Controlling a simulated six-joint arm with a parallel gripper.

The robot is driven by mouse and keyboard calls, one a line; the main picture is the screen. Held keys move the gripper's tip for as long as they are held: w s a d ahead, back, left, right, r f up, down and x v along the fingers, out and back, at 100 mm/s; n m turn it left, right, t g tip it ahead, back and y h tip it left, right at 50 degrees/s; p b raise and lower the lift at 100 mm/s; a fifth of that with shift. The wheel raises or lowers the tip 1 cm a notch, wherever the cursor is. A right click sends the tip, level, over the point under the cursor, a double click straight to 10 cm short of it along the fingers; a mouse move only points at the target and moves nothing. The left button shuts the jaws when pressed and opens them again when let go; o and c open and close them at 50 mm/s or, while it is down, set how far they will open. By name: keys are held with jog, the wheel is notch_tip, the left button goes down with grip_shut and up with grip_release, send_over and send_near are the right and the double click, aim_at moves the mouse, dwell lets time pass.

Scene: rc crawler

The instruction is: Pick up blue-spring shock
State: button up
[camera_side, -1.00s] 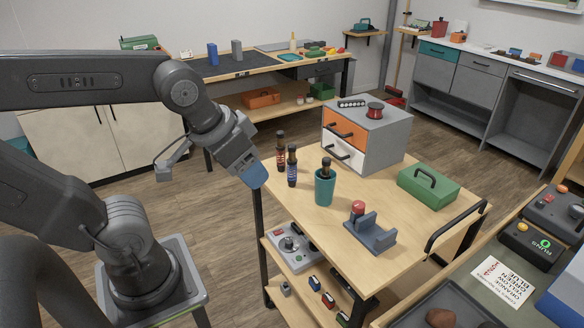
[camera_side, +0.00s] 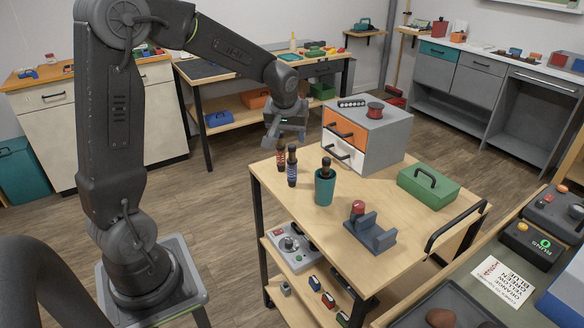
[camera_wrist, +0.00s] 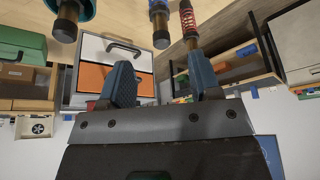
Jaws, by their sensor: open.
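The blue-spring shock (camera_side: 292,168) stands upright on the near-left part of the wooden cart top, and shows at the top of the wrist view (camera_wrist: 159,14). The red-spring shock (camera_side: 281,158) stands close beside it on the left, and to its right in the wrist view (camera_wrist: 188,20). My gripper (camera_side: 284,136) is above the cart's back-left edge, just above and behind the two shocks. Its blue fingers are spread and empty in the wrist view (camera_wrist: 160,68).
A teal cup (camera_side: 325,190) holding a dark-topped piece stands right of the shocks. A grey drawer cabinet (camera_side: 386,140) with orange and white drawers is behind them. A green box (camera_side: 429,187) and a grey holder (camera_side: 371,235) with a red-topped part stand farther right.

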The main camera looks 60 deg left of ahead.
aim_at(292, 160)
jog(key=x, duration=1)
jog(key=shift+f, duration=0.15)
jog(key=c, duration=0.9)
jog(key=shift+c, duration=0.3)
